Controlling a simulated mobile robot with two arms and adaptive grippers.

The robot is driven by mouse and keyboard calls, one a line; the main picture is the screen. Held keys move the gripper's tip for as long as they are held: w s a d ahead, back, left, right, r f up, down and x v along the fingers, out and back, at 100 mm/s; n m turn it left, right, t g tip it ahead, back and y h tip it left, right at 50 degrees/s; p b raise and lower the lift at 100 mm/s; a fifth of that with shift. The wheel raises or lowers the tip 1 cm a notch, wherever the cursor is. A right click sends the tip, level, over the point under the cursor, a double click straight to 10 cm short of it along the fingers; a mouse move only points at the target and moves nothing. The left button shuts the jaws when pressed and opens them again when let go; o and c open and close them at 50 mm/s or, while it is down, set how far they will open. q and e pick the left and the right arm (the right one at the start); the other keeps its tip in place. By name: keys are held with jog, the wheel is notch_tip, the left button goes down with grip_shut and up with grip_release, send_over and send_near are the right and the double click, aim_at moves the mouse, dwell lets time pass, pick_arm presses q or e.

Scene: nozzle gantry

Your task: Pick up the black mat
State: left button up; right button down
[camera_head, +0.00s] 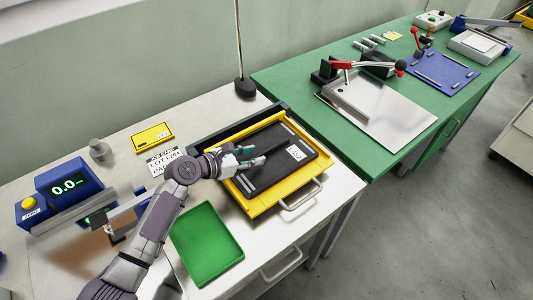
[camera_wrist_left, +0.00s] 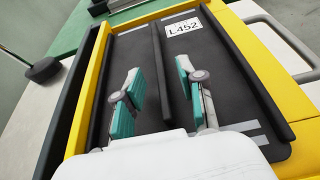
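The black mat (camera_head: 275,174) lies in a yellow tray (camera_head: 268,205) on the white bench and has a white label near its right side. In the left wrist view the black mat (camera_wrist_left: 228,80) fills most of the yellow frame, with a dark ridge running along it and a label reading L452. My left gripper (camera_head: 254,157) is above the left part of the mat. My right gripper is not in view.
A green tray (camera_head: 207,245) lies in front of the yellow one. A yellow box (camera_head: 152,137), a label card (camera_head: 165,160) and a blue gauge (camera_head: 68,187) are to the left. A thin post on a black base (camera_head: 245,88) stands behind. A green bench (camera_head: 300,80) adjoins at right.

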aim_at(267, 153)
pick_arm(q)
jog(key=x, duration=0.2)
jog(key=shift+w+d+f, duration=0.2)
jog(key=shift+s+a, duration=0.1)
jog(key=shift+c, duration=1.1)
grip_shut()
jog(key=shift+r, duration=0.15)
